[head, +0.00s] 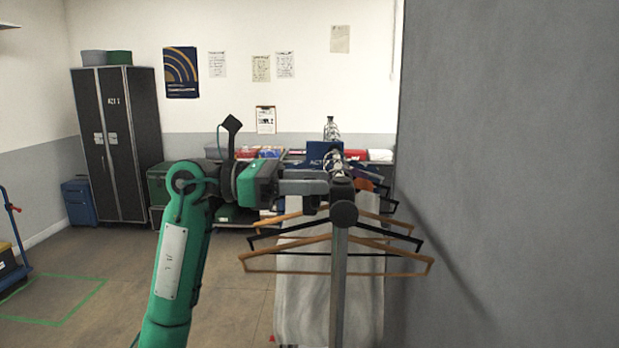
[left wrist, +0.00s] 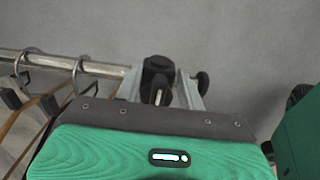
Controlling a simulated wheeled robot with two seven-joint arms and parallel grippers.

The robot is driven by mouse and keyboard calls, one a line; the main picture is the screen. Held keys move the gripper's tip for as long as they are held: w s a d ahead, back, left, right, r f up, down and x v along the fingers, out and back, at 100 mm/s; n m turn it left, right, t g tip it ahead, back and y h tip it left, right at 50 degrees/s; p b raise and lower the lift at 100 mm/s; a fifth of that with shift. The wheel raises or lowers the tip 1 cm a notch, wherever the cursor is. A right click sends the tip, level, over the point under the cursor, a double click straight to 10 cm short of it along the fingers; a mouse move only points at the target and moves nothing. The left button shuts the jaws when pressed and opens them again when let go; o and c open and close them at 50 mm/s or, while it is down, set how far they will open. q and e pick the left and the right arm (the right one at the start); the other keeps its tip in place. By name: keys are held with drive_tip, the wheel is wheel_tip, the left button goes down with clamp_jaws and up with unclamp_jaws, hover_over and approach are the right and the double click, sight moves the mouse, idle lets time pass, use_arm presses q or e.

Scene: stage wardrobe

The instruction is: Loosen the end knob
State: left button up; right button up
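The clothes rail's near end shows in the head view with a dark round end knob (head: 343,213) in front of its grey upright (head: 338,290). My left gripper (head: 322,187) reaches in from the left just behind that round face. In the left wrist view, my left gripper's two grey fingers (left wrist: 160,90) stand apart, one on each side of a black fitting (left wrist: 158,70) at the rail's end. Whether they press on it I cannot tell. A small round black knob (left wrist: 203,82) shows just right of the right finger. My right gripper is in neither view.
Several hangers (head: 335,262) and a pale garment (head: 300,310) hang along the rail behind the knob, close below my left gripper. A grey wall (head: 510,170) stands close on the right. The floor (head: 215,310) at the left is largely clear.

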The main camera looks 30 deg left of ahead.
use_arm(q)
clamp_jaws()
